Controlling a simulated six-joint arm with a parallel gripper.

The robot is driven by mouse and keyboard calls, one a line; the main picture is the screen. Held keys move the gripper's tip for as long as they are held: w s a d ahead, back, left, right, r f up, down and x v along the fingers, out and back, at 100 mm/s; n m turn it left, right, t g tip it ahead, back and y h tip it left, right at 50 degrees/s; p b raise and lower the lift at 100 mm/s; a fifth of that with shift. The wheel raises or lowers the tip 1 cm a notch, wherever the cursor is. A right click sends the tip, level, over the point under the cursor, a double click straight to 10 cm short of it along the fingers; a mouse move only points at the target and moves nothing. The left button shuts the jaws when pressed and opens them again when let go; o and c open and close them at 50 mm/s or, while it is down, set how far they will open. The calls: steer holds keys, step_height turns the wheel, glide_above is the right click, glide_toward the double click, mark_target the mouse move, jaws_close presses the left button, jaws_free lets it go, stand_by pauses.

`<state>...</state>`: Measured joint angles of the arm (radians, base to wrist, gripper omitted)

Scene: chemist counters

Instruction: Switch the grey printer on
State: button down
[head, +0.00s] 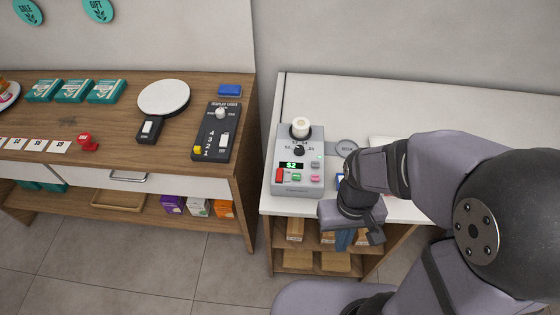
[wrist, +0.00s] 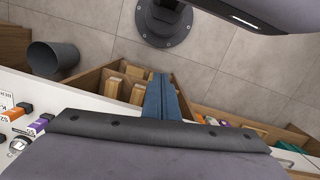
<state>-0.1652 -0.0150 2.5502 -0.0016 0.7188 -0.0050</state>
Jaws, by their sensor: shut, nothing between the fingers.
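The grey printer (head: 286,160) stands near the left end of the white counter in the head view. It has a pale roll on top, a dark knob, a small dark display (head: 291,165) reading "S2" in green, and a few buttons. A red switch (head: 280,175) sits at its lower left; its position is too small to tell. My gripper (head: 345,240) is in front of the counter edge, to the right of and nearer than the printer, apart from it. Its blue fingers (wrist: 168,97) are shut and empty, pointing down. The wrist view does not show the printer.
A wooden counter (head: 60,140) to the left holds a black switch panel (head: 217,132), a round white plate device (head: 164,97) and a red stamp-like item (head: 87,142). Open shelves with boxes lie below my gripper. A dark bin (wrist: 52,60) stands on the floor.

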steer(key=w+a+f+n+b, duration=0.2)
steer(key=w+a+f, duration=0.1)
steer(key=w+a, duration=0.5)
steer(key=w+a+r+n, duration=0.1)
steer(key=w+a+r, duration=0.1)
steer(key=w, duration=0.2)
steer(key=w+a+r+n+t, duration=0.1)
steer(key=w+a+r+n, duration=0.1)
steer(key=w, duration=0.3)
steer(key=w+a+r+n+t+b, duration=0.1)
steer(key=w+a+r, duration=0.1)
steer(key=w+a, duration=0.2)
steer(key=shift+w+a+r+y, duration=0.15)
steer(key=shift+w+r+y, duration=0.1)
steer(key=shift+r+y, duration=0.05)
step_height(320, 180, up, 8)
steer(key=n+g, duration=0.1)
steer(key=n, duration=0.9)
steer(key=shift+s+f, duration=0.2)
steer(key=shift+w+r+p, duration=0.1)
steer(key=shift+w+p, duration=0.1)
steer(key=shift+p, duration=0.2)
